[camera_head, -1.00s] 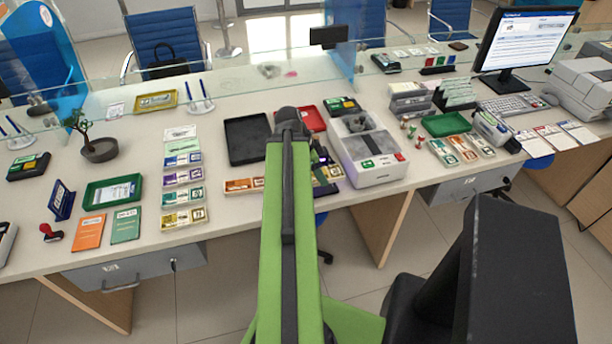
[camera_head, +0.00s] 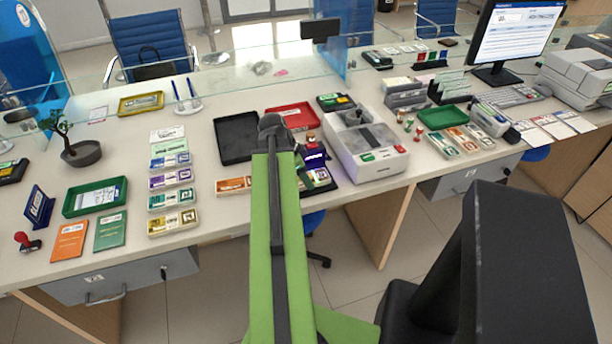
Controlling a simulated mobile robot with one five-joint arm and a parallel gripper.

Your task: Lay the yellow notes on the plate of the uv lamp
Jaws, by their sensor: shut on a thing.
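My green arm reaches forward over the counter, and its dark upper joint is in view. My gripper is hidden behind the arm, so its jaws and anything in them cannot be seen. What looks like the uv lamp (camera_head: 313,153) is a small purple device just right of the arm, partly covered by it. A dark plate (camera_head: 330,186) with pale, greenish printed pieces on it lies at its foot. A yellow banknote bundle (camera_head: 173,222) lies at the near end of a column of coloured bundles, left of the arm; I cannot tell whether other yellow notes are hidden.
A white-grey machine (camera_head: 375,160) stands close right of the lamp. A black tray (camera_head: 236,140) and a red tray (camera_head: 292,116) lie behind it. An orange bundle (camera_head: 234,185) is beside the arm. A glass screen edges the counter's far side.

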